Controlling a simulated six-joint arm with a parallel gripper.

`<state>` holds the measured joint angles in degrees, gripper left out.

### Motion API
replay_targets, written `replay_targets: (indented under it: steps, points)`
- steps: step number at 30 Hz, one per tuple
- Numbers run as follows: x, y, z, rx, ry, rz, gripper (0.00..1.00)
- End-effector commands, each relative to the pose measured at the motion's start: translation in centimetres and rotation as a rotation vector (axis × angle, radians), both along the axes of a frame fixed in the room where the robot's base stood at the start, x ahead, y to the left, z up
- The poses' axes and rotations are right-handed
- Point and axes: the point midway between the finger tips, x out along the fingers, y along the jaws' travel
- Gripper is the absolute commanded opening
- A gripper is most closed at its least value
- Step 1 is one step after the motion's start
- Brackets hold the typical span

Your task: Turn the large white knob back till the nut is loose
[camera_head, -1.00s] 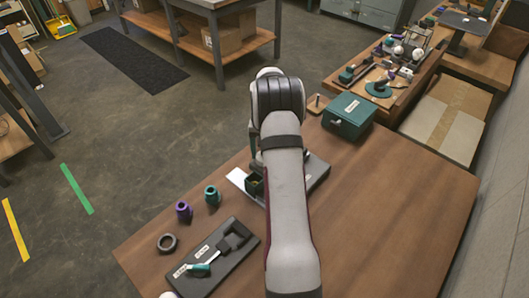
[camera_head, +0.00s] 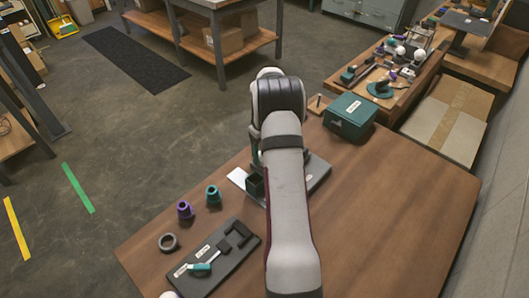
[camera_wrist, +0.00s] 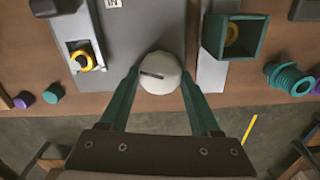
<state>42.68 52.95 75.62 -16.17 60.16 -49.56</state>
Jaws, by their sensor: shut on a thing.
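In the wrist view, the large white knob (camera_wrist: 161,74) is round, with a dark slot across its top. It stands at the near edge of a grey plate (camera_wrist: 140,20). My gripper (camera_wrist: 160,85) has one green finger on each side of the knob and is shut on it. In the head view my own arm hides the knob and the gripper. I cannot make out the nut in either view.
Right of the knob is an open green square box (camera_wrist: 235,38) with a yellow ring inside. A teal ribbed part (camera_wrist: 289,78) lies farther right. In the head view, a dark tool tray (camera_head: 217,260) is front left and a green box (camera_head: 350,116) stands behind.

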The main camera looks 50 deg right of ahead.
Motion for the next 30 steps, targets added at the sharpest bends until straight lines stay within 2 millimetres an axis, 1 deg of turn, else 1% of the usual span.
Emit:
replay_targets:
  steps: [9, 23, 24, 26, 27, 29, 30]
  points:
    - [0.04, 0.02, 0.02, -0.001, -0.001, 0.086, 0.08]
    - [0.05, 0.03, 0.02, -0.001, -0.001, 0.097, 0.08]
    - [0.05, 0.03, 0.02, -0.001, -0.001, 0.097, 0.65]
    - [0.05, 0.03, 0.02, -0.001, -0.001, 0.097, 0.76]
    - [0.05, 0.03, 0.02, 0.000, -0.001, 0.097, 0.83]
    - [0.04, 0.03, 0.01, 0.000, -0.001, 0.097, 0.94]
    - [0.04, 0.03, 0.01, 0.000, -0.001, 0.097, 0.94]
